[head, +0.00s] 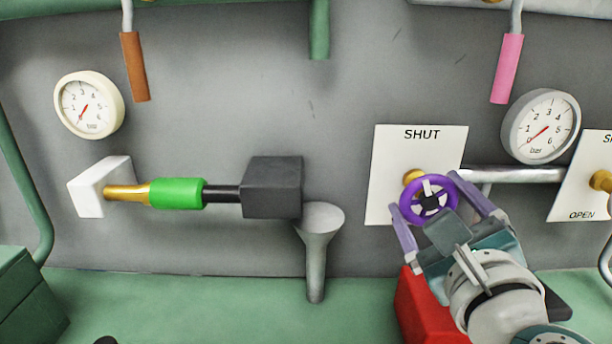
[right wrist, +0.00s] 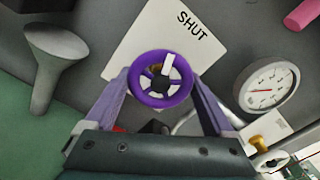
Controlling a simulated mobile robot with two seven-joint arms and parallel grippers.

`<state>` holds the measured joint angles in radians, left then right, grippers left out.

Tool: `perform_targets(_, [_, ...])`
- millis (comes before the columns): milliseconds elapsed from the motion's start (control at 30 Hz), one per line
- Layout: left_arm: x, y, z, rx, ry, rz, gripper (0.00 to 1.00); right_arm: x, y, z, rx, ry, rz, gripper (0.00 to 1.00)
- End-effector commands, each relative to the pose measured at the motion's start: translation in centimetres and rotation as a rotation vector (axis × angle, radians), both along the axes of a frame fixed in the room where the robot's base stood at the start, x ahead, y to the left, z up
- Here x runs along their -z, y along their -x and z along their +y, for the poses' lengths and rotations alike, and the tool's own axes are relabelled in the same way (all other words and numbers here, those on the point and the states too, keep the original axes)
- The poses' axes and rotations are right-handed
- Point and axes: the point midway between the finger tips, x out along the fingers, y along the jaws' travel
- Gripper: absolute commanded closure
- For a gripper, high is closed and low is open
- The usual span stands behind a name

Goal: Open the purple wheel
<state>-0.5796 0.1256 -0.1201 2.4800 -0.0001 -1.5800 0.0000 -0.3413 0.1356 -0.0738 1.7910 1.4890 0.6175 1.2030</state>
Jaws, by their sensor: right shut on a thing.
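The purple wheel (head: 429,200) is a small handwheel with pale spokes and a dark hub. It sits on a brass stem in front of a white plate (head: 391,165) marked SHUT, whose lower part is hidden behind my gripper. My right gripper (head: 424,202) is shut on the wheel, with one finger on each side of its rim. In the right wrist view the wheel (right wrist: 160,94) lies between the two fingertips (right wrist: 160,86), and a white mark on it points up toward the word SHUT. My left gripper is not in view.
A red block (head: 425,308) stands below the wheel, partly behind my right arm. A silver pipe (head: 520,175) and a gauge (head: 541,127) are to the right. A grey funnel (head: 319,222) and a dark block (head: 272,188) are to the left.

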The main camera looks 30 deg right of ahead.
Motion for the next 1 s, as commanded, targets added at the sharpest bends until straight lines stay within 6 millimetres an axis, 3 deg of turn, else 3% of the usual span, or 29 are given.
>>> perform_targets(1000, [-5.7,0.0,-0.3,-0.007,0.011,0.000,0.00,-0.7,0.1,-0.1,0.000,0.821,0.450,0.67])
